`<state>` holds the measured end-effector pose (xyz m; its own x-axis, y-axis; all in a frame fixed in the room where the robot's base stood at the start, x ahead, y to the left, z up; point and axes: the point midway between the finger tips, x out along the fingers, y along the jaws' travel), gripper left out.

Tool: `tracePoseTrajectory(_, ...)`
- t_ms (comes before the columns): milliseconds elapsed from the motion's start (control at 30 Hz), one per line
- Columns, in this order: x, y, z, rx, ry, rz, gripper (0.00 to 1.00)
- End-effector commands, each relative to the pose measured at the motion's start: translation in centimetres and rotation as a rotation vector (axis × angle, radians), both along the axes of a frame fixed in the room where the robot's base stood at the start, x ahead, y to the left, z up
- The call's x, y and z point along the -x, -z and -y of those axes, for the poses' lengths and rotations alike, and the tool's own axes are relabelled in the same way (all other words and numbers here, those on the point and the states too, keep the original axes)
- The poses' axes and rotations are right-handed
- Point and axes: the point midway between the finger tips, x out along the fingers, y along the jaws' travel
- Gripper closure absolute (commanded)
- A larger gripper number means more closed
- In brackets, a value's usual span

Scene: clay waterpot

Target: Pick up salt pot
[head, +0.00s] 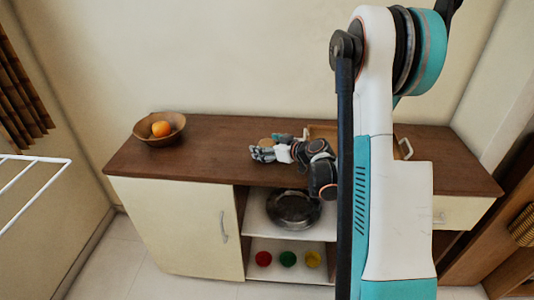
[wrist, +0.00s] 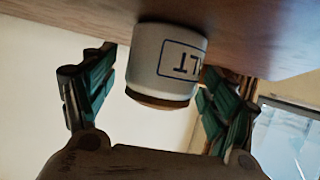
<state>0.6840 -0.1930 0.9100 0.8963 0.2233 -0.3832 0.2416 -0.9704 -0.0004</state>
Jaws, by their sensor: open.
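The salt pot (wrist: 168,60) is a pale pot with a brown lid and dark blue lettering, of which "LT" shows. It appears upside down in the wrist view, its base against the wooden counter top. In the head view my gripper (head: 262,153) is low over the counter's middle. A small brown round top (head: 266,142), probably the pot's lid, shows just behind it; the rest is hidden.
A wooden bowl (head: 148,135) with an orange (head: 161,129) stands on the counter's left end. A tray (head: 323,130) is partly hidden behind my arm. A dark pan (head: 293,209) and red, green and yellow items sit on shelves below. The counter (head: 200,158) is clear between bowl and gripper.

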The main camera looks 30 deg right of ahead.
Motion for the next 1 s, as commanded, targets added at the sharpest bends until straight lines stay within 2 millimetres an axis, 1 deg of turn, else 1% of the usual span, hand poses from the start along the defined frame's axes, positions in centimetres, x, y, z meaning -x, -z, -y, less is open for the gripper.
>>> tracePoseTrajectory(133,0.0,-0.1,0.0,0.0,0.0,0.0,0.21)
tracePoseTrajectory(167,0.0,-0.1,0.0,0.0,0.0,0.0,0.28)
tracePoseTrajectory(200,0.0,-0.1,0.0,0.0,0.0,0.0,0.37)
tracePoseTrajectory(267,0.1,-0.1,0.0,0.0,0.0,0.0,0.51)
tracePoseTrajectory(300,0.1,-0.1,0.0,0.0,0.0,0.0,0.6)
tracePoseTrajectory(367,0.1,-0.1,0.0,0.0,0.0,0.0,0.74)
tracePoseTrajectory(400,0.1,-0.1,0.0,0.0,0.0,0.0,0.77)
tracePoseTrajectory(633,0.1,-0.1,0.0,0.0,0.0,0.0,0.77)
tracePoseTrajectory(767,0.1,-0.4,0.0,0.0,0.0,0.0,0.77)
tracePoseTrajectory(867,0.1,-1.1,0.0,0.0,0.0,0.0,0.77)
tracePoseTrajectory(933,0.1,-1.9,0.0,0.0,0.0,0.0,0.77)
tracePoseTrajectory(1000,0.1,-3.1,0.0,0.0,0.0,0.0,0.77)
